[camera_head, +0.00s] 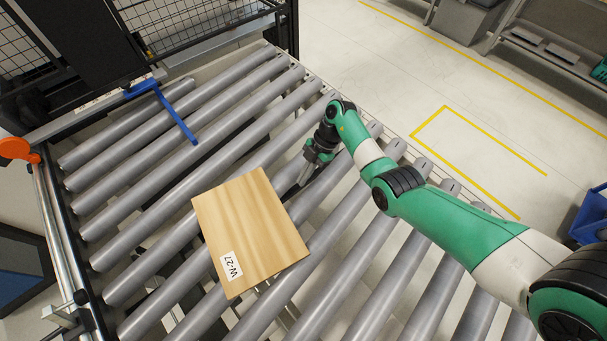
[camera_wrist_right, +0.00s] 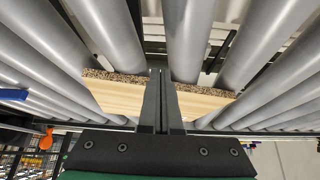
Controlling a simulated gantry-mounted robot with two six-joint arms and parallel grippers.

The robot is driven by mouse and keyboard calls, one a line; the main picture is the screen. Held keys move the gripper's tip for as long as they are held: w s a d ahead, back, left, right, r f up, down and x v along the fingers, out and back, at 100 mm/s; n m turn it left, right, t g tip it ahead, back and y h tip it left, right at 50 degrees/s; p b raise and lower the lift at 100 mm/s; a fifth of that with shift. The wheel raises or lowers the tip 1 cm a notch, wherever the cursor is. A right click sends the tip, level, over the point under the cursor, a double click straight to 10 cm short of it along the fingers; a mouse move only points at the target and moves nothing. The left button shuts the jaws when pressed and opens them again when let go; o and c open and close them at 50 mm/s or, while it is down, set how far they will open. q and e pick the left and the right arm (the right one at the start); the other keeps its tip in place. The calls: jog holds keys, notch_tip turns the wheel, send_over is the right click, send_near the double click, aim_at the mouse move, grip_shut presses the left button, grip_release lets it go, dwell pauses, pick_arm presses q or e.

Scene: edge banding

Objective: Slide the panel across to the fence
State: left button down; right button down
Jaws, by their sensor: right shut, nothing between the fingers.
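The panel (camera_head: 245,228) is a light wood board with a white W-27 label. It lies on the grey rollers near the middle of the head view, turned at an angle to them. In the right wrist view the panel (camera_wrist_right: 115,96) shows its raw chipboard edge behind my fingers. My right gripper (camera_head: 289,194) is low, beside the panel's right edge in the head view. Its fingers (camera_wrist_right: 160,74) are shut and empty; I cannot tell if they touch the panel. A metal rail (camera_head: 62,235) runs along the conveyor's left side, possibly the fence. My left gripper is not in view.
The roller conveyor (camera_head: 225,105) has gaps between its rollers. A blue bar (camera_head: 176,115) reaches over the rollers at upper left, near an orange knob (camera_head: 14,149). Bare rollers lie between the panel and the left rail. Mesh guarding (camera_head: 195,22) stands behind.

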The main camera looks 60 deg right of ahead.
aim_at(266, 211)
jog(key=w+a+f+b, duration=0.1)
jog(key=w+a+f, duration=0.1)
jog(key=a+f, duration=0.3)
jog(key=shift+a+b, duration=0.3)
jog(key=shift+a, duration=0.6)
jog(key=a+p, duration=0.1)
jog(key=a, duration=0.1)
jog(key=w+a, duration=0.1)
jog(key=a, duration=0.1)
jog(key=w+a+p, duration=0.1)
jog(key=a, duration=0.1)
jog(key=shift+w+a+r+p, duration=0.1)
jog(key=shift+w+a+p, duration=0.05)
jog(key=shift+a+p, duration=0.25)
jog(key=shift+w+a, duration=0.1)
jog(key=shift+a, duration=0.2)
jog(key=shift+d, duration=0.1)
